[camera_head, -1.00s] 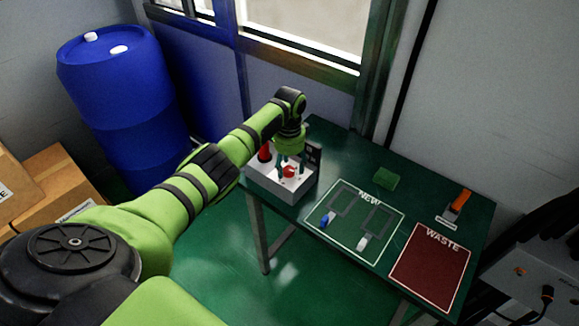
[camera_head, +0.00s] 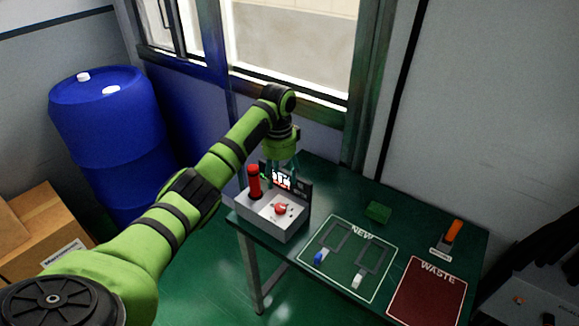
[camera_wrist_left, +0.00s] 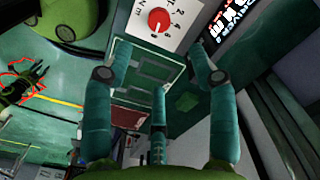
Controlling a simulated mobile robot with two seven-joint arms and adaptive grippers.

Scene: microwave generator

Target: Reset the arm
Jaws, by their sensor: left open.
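My left arm reaches in from the left over the table. My left gripper (camera_head: 283,170) hangs above the back of a grey box with a red knob (camera_head: 281,208), a red upright handle (camera_head: 254,182) and a lit display (camera_head: 281,179). In the left wrist view its teal fingers (camera_wrist_left: 158,95) are spread, with nothing between them. The red knob and its number scale also show at the top of that view (camera_wrist_left: 159,20). The gripper appears apart from the box.
The green table (camera_head: 330,185) carries a NEW outline (camera_head: 322,226) with a blue piece and a white piece, a green block (camera_head: 378,212), an orange-handled item (camera_head: 453,231) and a red WASTE area (camera_head: 428,292). A blue barrel (camera_head: 115,140) and cardboard boxes (camera_head: 40,235) stand left.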

